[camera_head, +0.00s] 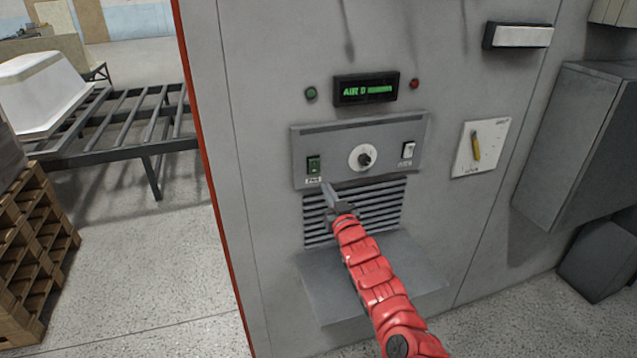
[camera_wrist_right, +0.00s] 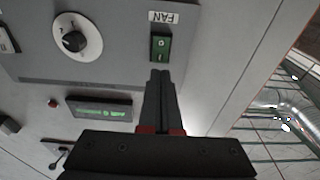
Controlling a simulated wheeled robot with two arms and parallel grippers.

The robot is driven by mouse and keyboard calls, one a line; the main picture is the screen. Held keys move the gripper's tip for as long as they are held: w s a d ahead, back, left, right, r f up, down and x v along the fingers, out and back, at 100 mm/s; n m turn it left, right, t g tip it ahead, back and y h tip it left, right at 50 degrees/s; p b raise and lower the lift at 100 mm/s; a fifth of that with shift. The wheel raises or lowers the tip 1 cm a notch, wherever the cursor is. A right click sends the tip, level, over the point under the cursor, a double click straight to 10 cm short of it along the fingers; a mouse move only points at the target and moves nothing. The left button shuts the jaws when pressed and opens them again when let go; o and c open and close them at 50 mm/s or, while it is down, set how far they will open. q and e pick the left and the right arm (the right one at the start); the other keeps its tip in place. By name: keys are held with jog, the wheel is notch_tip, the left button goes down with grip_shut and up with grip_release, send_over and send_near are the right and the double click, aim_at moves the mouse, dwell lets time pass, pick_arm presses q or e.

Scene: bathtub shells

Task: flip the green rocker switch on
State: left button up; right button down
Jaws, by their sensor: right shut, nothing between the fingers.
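The green rocker switch (camera_head: 313,165) sits at the left end of a grey control panel (camera_head: 380,136) on the machine wall. In the right wrist view the green switch (camera_wrist_right: 160,47) is beside a label reading FAN. My right gripper (camera_head: 326,187) is shut and empty, its tips just below and slightly right of the switch in the head view. In the wrist view its closed fingertips (camera_wrist_right: 160,73) point at the switch's edge; I cannot tell whether they touch. My left gripper is not in view.
A dial (camera_head: 363,158) and a white rocker switch (camera_head: 408,150) share the panel. A green-lit display (camera_head: 366,89) is above. A slatted vent (camera_head: 375,208) and a grey shelf (camera_head: 345,285) are below.

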aim_at(315, 163)
jog(key=x, duration=0.3)
jog(key=r+b+x, duration=0.1)
jog(key=x, duration=0.2)
jog(key=shift+s+a, duration=0.1)
jog(key=shift+a, duration=0.1)
jog(key=shift+w+a+f, duration=0.1)
jog(key=shift+w+a, duration=0.1)
jog(key=shift+w, duration=0.35)
jog(key=shift+w+r+b, duration=0.25)
jog(key=shift+w+b, duration=0.15)
jog(key=shift+w, duration=0.05)
jog(key=shift+w, duration=0.1)
